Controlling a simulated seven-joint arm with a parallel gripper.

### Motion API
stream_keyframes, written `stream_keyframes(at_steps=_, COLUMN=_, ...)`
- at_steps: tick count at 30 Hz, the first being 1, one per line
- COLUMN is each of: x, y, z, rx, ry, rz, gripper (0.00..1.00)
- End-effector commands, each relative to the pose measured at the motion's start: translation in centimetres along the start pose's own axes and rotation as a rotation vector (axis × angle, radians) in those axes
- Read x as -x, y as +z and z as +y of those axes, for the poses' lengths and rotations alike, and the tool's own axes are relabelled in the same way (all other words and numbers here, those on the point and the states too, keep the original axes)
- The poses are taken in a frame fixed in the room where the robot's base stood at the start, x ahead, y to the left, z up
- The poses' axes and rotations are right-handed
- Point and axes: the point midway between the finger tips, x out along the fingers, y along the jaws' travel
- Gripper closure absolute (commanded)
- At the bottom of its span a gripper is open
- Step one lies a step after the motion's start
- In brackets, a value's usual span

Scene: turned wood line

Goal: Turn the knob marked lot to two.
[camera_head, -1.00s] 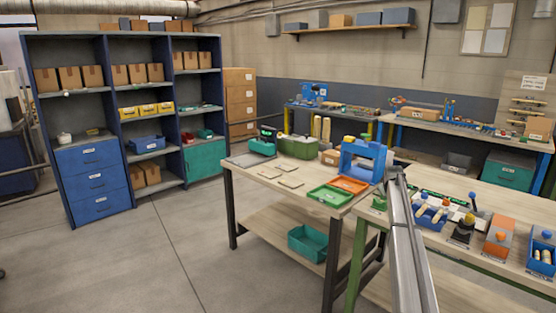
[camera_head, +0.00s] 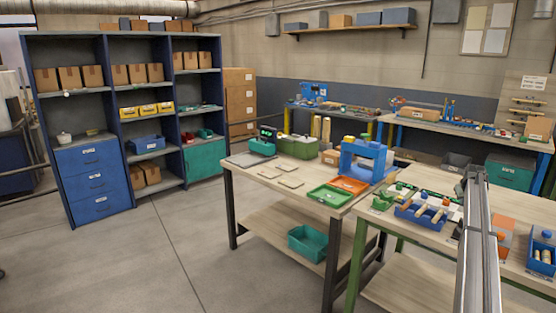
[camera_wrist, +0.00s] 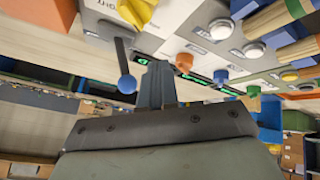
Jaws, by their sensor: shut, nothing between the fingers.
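The row of small coloured knobs and buttons shows in the wrist view: an orange knob (camera_wrist: 184,62), a blue knob (camera_wrist: 220,76) and a green knob (camera_wrist: 253,91). Small green-lit displays lie beside them. Their labels are too small to read, so I cannot tell which one is marked lot or its setting. My gripper (camera_wrist: 156,84) is shut and empty, with the knobs beyond and to the right of its fingers. A blue-balled lever (camera_wrist: 127,84) stands just left of the fingers. In the head view my gripper (camera_head: 473,178) is over the right bench.
White buttons (camera_wrist: 254,50) and wooden-handled pieces (camera_wrist: 275,18) crowd the wrist view's upper right. In the head view, a blue bin of wooden pieces (camera_head: 405,212) lies left of my arm, and an orange box (camera_head: 505,226) and a second blue bin (camera_head: 543,243) lie right.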

Motion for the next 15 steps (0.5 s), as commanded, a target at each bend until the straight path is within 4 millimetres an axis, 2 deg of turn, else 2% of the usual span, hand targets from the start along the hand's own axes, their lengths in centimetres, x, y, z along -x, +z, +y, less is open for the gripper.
stream_keyframes(at_steps=1, x=-0.1, y=0.7, z=2.2, rx=-0.028, ry=0.005, rz=-0.009, gripper=1.00)
stream_keyframes(at_steps=3, x=-0.1, y=1.8, z=4.8, rx=-0.069, ry=0.009, rz=-0.022, gripper=1.00)
stream_keyframes(at_steps=15, x=0.7, y=9.0, z=19.1, rx=-0.297, ry=0.036, rz=-0.088, gripper=1.00)
